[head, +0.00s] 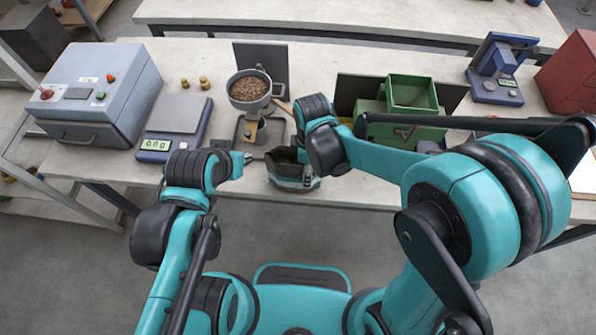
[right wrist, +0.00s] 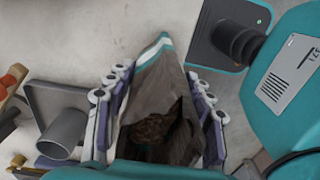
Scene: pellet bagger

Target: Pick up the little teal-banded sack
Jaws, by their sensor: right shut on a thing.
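The little teal-banded sack (head: 285,177) is dark grey-brown with a teal and white band. It is near the front edge of the bench in the head view, and its mouth is open. In the right wrist view the sack (right wrist: 158,95) fills the space between the fingers, with brown pellets inside. My right gripper (right wrist: 157,80) is shut on the sack, one finger along each side. I cannot tell whether the sack touches the bench. My left gripper (head: 247,158) is just left of the sack, apart from it; its fingers are too small to read.
A scale (head: 177,115) and a grey-blue machine (head: 95,90) stand to the left. A hopper of pellets (head: 248,88) stands behind the sack on a grey tray. A green bin (head: 412,93) is to the right, beyond my right arm. A blue device (head: 495,85) is farther right.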

